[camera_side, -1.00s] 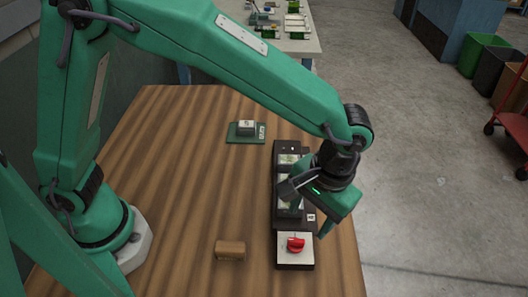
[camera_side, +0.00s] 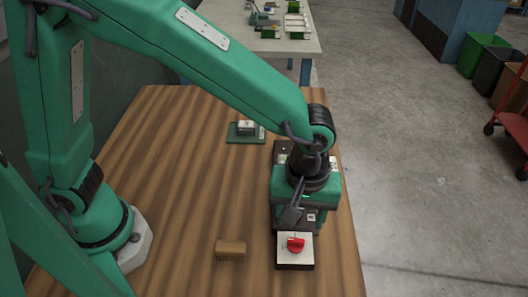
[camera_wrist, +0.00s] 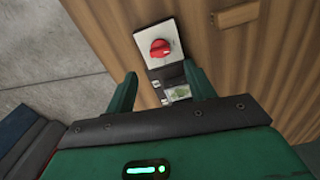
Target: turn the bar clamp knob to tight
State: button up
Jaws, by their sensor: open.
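The red knob (camera_side: 295,244) sits on a white-topped square box with dark sides (camera_side: 307,260) at the front of the table. In the wrist view the knob (camera_wrist: 160,48) shows as a red disc with a raised grip, ahead of my fingertips. My gripper (camera_wrist: 161,82) is open and empty, with one green finger on each side of the picture's middle. In the side view it hangs behind the knob box, above the dark fixture (camera_side: 282,155), and covers much of it. The knob is apart from the fingers. I cannot make out a tight mark.
A small brown wooden block (camera_side: 230,250) lies left of the knob box. A grey and white box (camera_side: 246,128) sits on a green pad (camera_side: 235,139) farther back. The wooden table (camera_side: 190,180) is clear on the left; its right edge is close.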

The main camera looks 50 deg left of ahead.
aim_at(297, 240)
jog(key=shift+f, duration=3.6)
jog(key=c, duration=1)
